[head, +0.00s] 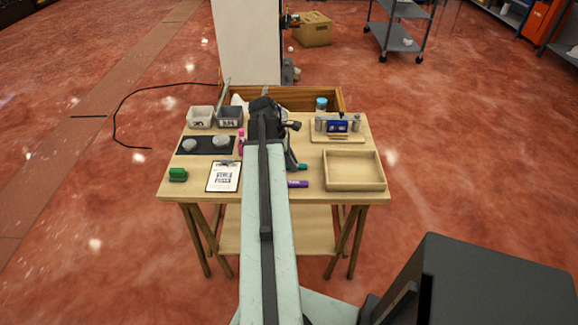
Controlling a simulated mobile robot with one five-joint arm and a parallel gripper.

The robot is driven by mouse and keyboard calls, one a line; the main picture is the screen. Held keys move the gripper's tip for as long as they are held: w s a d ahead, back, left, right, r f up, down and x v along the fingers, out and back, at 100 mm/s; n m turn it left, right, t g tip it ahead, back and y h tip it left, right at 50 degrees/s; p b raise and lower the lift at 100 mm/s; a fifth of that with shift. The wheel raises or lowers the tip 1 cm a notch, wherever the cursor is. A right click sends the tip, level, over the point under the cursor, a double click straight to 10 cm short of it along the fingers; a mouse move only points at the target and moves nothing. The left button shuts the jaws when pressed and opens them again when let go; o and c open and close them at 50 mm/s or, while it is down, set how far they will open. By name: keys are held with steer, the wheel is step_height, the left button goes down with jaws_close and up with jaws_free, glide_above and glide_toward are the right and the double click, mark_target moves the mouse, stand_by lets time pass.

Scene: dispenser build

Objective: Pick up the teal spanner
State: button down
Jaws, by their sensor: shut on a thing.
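My arm reaches forward over the wooden workbench, and its pale link hides the middle of the bench. My gripper (291,160) is mostly hidden behind this link; a dark part of it shows just to the right, low over the bench top. A small teal piece (302,167) shows against the right side of that dark part. It appears to be an end of the teal spanner, held in the shut jaws; the rest of it is hidden. I cannot tell whether it touches the bench.
A purple marker (298,184) lies nearby. An empty wooden tray (353,187) is at right, with a blue device on a board (338,136) behind.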

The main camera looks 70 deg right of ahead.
step_height(320, 180, up, 10)
steer(key=p, duration=1)
steer(key=shift+r, duration=0.15)
steer(key=c, duration=2)
jaws_free()
steer(key=shift+c, duration=0.2)
jaws_close()
